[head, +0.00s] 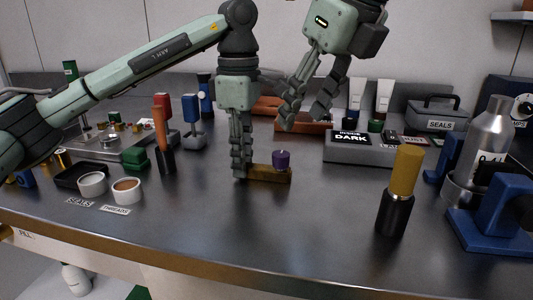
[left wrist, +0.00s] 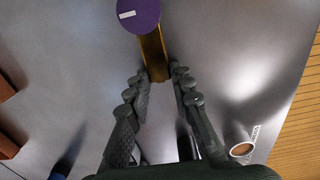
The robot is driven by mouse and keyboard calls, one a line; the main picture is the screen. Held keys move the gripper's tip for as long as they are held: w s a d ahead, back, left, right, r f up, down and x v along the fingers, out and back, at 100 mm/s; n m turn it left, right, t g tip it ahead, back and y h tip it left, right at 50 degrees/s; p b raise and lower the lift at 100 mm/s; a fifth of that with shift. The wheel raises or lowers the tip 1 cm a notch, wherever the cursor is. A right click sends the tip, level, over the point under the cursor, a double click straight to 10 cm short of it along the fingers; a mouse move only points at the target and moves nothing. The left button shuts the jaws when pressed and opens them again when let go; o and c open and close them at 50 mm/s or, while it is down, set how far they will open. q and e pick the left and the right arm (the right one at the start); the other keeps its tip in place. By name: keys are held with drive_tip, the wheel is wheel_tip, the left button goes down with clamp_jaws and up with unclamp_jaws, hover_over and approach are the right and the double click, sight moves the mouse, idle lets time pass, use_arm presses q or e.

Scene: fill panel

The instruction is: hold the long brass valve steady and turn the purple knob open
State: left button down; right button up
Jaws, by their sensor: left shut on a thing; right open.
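The long brass valve (head: 268,175) lies on the dark table near the middle of the head view, pointing left to right. Its purple knob (head: 281,160) stands on top of the right part. My left gripper (head: 241,168) points down and is shut on the valve's left end. In the left wrist view the brass body (left wrist: 154,55) runs up from between the fingertips (left wrist: 160,82), and the round purple knob (left wrist: 138,14) bears a white mark. My right gripper (head: 304,112) is open and empty, in the air above and behind the knob.
A grey tray labelled DARK (head: 360,150) and a yellow-topped black tool (head: 398,195) stand to the right. A blue clamp (head: 492,215) and steel bottle (head: 483,150) are further right. White cups (head: 127,191) and an orange-handled tool (head: 163,135) are left. The table in front is clear.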

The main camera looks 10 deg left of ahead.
sight(282, 154)
drive_tip(key=s+d+m+t+y, duration=0.1)
drive_tip(key=s+d+t+y, duration=0.1)
drive_tip(key=s+d+t, duration=0.15)
drive_tip(key=shift+y, duration=0.3)
drive_tip(key=x, duration=1.2)
drive_tip(key=shift+s+a+f, duration=0.25)
drive_tip(key=shift+a, duration=0.1)
drive_tip(key=shift+c, duration=0.5)
clamp_jaws()
